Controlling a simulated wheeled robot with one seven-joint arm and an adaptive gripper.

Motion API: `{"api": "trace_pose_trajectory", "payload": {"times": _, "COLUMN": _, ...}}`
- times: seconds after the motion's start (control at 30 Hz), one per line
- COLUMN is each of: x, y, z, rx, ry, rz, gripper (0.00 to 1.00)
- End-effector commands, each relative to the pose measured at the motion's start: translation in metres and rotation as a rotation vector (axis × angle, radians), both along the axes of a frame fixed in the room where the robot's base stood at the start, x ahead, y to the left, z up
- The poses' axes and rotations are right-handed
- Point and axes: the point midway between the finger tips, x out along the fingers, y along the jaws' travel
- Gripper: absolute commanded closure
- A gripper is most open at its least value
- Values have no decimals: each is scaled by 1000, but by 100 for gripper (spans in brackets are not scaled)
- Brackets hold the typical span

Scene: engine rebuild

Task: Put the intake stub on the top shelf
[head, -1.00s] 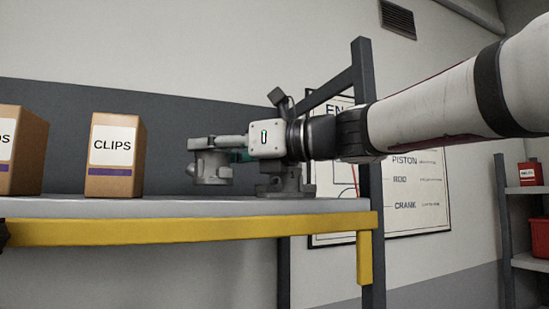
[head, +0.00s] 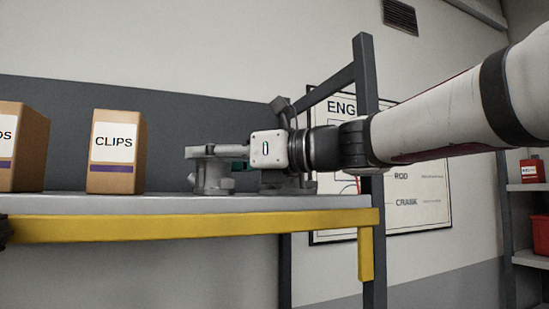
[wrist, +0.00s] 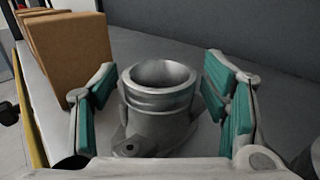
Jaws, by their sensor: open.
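The intake stub (head: 212,178), a grey metal tube with a flanged foot, stands upright on the shelf board (head: 170,204) with the yellow front beam. My gripper (head: 208,152) reaches in level from the right at its upper part. In the wrist view the stub (wrist: 158,118) shows its round open mouth and a foot with a bolt hole. The green-padded fingers of my gripper (wrist: 160,92) are spread on either side of it, with gaps visible at both sides. In the head view my gripper partly covers the stub's top.
A CLIPS box (head: 116,152) and another carton (head: 20,148) stand left of the stub. A grey metal part (head: 286,184) stands on the shelf behind my gripper, partly hidden. A dark upright post (head: 368,120) rises at the shelf's right end. Shelf between CLIPS box and stub is clear.

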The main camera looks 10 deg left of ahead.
Motion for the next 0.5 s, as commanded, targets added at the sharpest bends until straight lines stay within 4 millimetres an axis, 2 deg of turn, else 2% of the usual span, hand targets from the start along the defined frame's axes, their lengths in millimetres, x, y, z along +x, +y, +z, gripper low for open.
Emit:
{"api": "trace_pose_trajectory", "payload": {"times": 0.17, "x": -2, "y": -16, "z": 1, "rx": 0, "ry": -2, "rz": -4, "gripper": 32}}
{"api": "trace_pose_trajectory", "payload": {"times": 0.5, "x": -18, "y": -83, "z": 1, "rx": 1, "ry": -2, "rz": -4, "gripper": 32}}
